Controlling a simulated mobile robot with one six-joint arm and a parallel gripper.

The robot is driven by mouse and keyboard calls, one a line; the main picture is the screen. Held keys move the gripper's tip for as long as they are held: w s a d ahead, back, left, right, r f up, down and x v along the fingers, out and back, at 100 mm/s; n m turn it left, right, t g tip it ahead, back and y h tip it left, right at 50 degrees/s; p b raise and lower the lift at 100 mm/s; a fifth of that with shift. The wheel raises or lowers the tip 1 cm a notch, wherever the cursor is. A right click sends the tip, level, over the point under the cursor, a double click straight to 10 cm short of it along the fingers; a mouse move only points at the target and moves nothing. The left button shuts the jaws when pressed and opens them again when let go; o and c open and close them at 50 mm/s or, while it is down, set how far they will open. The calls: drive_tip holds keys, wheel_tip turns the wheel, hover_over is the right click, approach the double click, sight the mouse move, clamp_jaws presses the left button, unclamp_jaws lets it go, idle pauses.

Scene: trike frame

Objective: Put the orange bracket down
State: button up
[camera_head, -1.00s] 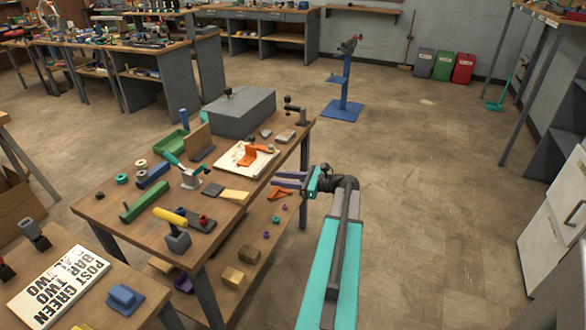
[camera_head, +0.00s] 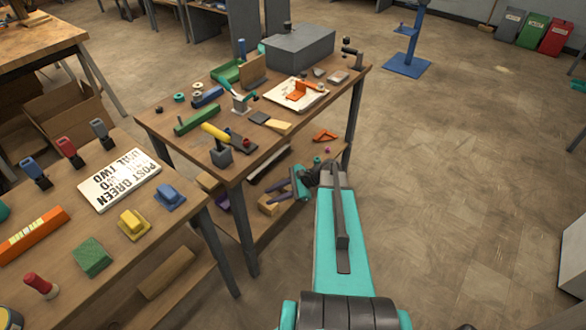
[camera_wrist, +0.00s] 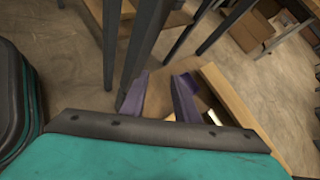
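An orange bracket (camera_head: 297,91) stands on a white printed sheet or board on the middle workbench (camera_head: 160,118), toward its far right part. A second, flat orange piece (camera_head: 325,136) lies lower, on the bench's lower shelf near its right end. My gripper (camera_head: 272,192) is at the bench's front right side, below the top and close to the lower shelf. The orange bracket is not in it. In the wrist view my gripper's purple fingers (camera_wrist: 160,95) are apart, with nothing held between them. A wooden shelf edge (camera_wrist: 240,110) shows beyond them.
Wooden blocks (camera_head: 268,204) lie on the lower shelf by my gripper. Bench legs (camera_head: 243,230) stand close by. A nearer bench (camera_head: 60,225) at left holds clamps, a printed board and coloured blocks.

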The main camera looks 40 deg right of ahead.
drive_tip(key=s+a+f+n+g+h, duration=0.1)
drive_tip(key=s+a+f+n+g, duration=0.45)
drive_tip(key=a, duration=0.45)
drive_tip(key=s+a+f+n+g+h, duration=0.1)
drive_tip(key=s+a+f+n+g, duration=0.1)
drive_tip(key=s+a+f+n, duration=0.4)
drive_tip(key=s+a+f+n+g+h, duration=0.2)
drive_tip(key=s+a+f+n+h, duration=0.1)
drive_tip(key=s, duration=0.5)
drive_tip(key=s+a+f+n+g+h, duration=0.3)
drive_tip(key=s+a+f+n, duration=0.2)
drive_tip(key=s+n, duration=0.2)
drive_tip(key=shift+s+a+n+h, duration=0.2)
drive_tip(key=shift+s+n+h, duration=0.15)
drive_tip(key=shift+s, duration=0.65)
drive_tip(key=shift+r, duration=0.1)
